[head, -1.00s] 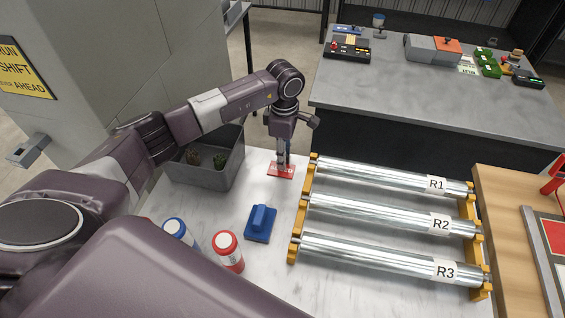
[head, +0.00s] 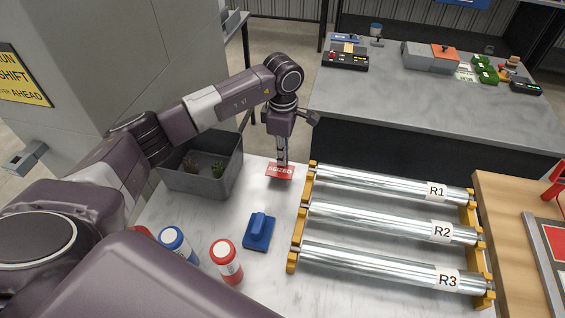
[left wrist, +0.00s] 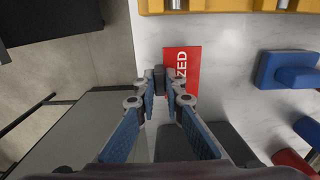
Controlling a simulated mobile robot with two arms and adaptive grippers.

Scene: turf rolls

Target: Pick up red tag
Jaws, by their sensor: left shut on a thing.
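The red tag (head: 280,172), with white "SEIZED" lettering, is at the back of the white worktop, left of the roller rack. My left gripper (head: 282,161) reaches down from above and is shut on the tag at its far edge. The left wrist view shows the tag (left wrist: 190,62) at the closed fingertips (left wrist: 161,80), which hide part of its edge and lettering. I cannot tell whether the tag is clear of the worktop. My right gripper is not in view.
A roller rack (head: 392,186) marked R1 to R3 stands right of the tag. A grey bin (head: 205,180) stands left. A blue block-like tool (head: 259,231), a blue-capped can (head: 178,243) and a red-capped can (head: 227,260) are nearer. A grey table (head: 430,115) is behind.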

